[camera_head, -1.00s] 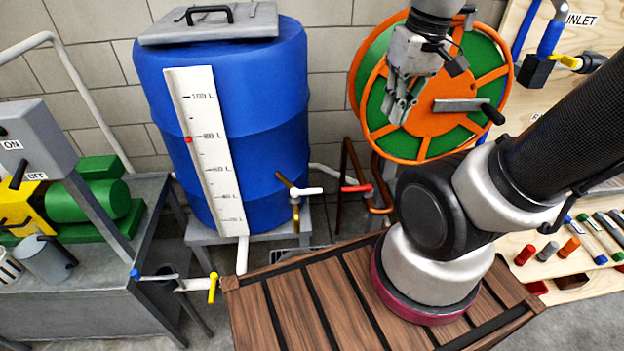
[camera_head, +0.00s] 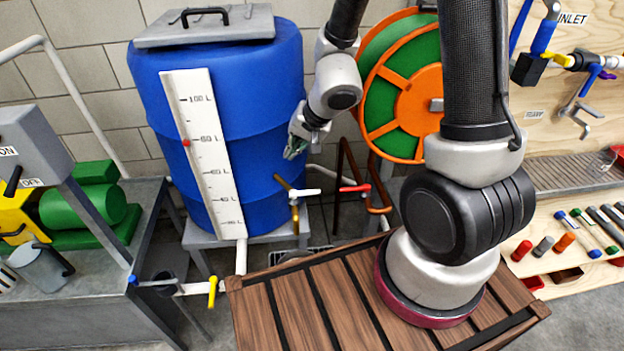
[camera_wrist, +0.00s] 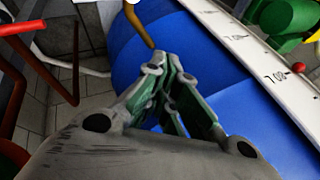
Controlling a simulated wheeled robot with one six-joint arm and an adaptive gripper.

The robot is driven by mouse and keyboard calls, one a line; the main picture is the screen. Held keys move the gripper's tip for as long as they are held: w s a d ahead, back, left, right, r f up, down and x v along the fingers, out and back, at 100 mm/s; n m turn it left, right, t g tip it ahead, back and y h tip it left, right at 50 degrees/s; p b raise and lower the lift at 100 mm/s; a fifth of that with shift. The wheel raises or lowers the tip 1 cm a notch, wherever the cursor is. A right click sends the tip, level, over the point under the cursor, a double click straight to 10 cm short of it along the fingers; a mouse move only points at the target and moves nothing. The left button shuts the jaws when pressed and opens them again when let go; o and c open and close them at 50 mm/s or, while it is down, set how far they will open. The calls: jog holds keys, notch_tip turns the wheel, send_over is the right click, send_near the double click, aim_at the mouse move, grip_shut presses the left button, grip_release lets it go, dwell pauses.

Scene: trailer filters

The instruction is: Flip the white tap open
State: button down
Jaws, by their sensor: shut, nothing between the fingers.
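The white tap (camera_head: 305,193) has a white lever pointing right on a brass body, low at the right front of the blue barrel (camera_head: 225,110). My gripper (camera_head: 292,152) is beside the barrel's right side, above the tap in the picture and apart from it. In the wrist view my gripper (camera_wrist: 165,62) has its green-padded fingers together and empty, in front of the blue barrel wall. A brass pipe (camera_wrist: 138,22) shows just beyond the fingertips; the white lever is mostly out of that view.
A red-handled tap (camera_head: 355,188) on copper pipes stands right of the white tap. An orange and green hose reel (camera_head: 415,105) is behind. A yellow-handled tap (camera_head: 212,291) is at lower left. The wooden slatted platform (camera_head: 300,300) lies in front.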

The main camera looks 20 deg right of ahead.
aim_at(305, 193)
jog(key=d+f+n+h, duration=0.1)
jog(key=d+n+g+h, duration=0.1)
jog(key=d, duration=0.1)
jog(key=d+f+n+h, duration=0.1)
jog(key=h, duration=0.1)
jog(key=shift+s+d+f+g, duration=0.2)
jog(key=shift+s+f+g, duration=0.1)
jog(key=shift+g, duration=0.1)
jog(key=shift+w, duration=0.1)
notch_tip(305, 193, down, 9)
jog(key=shift+s+r, duration=0.15)
jog(key=shift+s, duration=0.3)
dwell(0.6)
